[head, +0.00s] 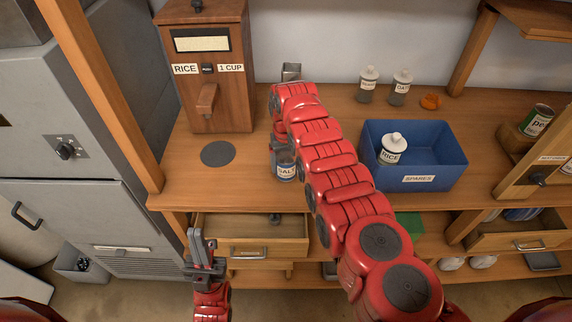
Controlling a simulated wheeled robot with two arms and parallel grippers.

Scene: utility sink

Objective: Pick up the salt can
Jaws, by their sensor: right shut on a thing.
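The salt can (286,171), a small can with a white label reading SALT, is upright at the wooden counter, left of the blue bin. My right arm reaches across from the lower right and bends down over it. My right gripper (283,152) is shut on the salt can, with its fingers mostly hidden by the arm. I cannot tell whether the can's base touches the counter. My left gripper (202,243) is open and empty in front of the counter, left of the pulled-out drawer.
A wooden rice dispenser (206,80) stands at the back left, with a dark round pad (217,154) before it. Two jars (402,85) stand at the back. An open drawer (252,235) juts out below.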

